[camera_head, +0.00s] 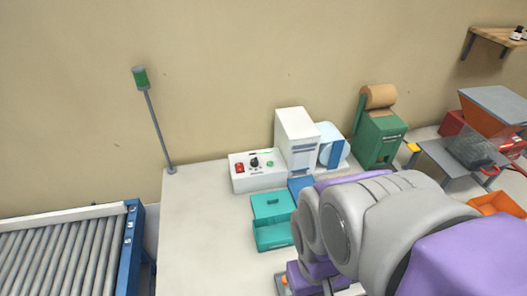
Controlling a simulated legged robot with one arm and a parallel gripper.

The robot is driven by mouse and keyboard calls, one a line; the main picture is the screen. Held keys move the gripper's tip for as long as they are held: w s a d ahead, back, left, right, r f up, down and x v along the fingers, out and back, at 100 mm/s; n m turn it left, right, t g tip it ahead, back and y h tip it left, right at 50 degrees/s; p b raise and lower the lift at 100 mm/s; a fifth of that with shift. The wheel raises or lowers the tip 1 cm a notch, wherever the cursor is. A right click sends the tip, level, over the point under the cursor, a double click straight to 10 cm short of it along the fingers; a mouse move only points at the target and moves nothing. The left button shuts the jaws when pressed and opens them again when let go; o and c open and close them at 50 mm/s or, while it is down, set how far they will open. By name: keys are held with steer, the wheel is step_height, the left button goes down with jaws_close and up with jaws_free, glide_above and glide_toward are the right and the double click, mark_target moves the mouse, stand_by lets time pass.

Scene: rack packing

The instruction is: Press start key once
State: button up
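A white control box (258,181) stands at the back of the white table. Its sloped top carries a red button or switch (239,168), a black knob (254,162) and a small green button (270,163). I cannot read any labels, so I cannot tell for sure which one is the start key. My arm reaches in from the lower right, with its end low in the picture, in front of and below the box, clearly apart from it. The fingers of my gripper are not clearly seen; the arm and the picture edge hide them.
A teal open box (272,236) sits in front of the control box. A white machine (296,135) and a green dispenser with a brown roll (378,138) stand to its right. A pole with a green lamp (140,78) rises behind left. A roller conveyor (60,255) lies left. The table's left part is clear.

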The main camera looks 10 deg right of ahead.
jaws_close()
stand_by(1.1)
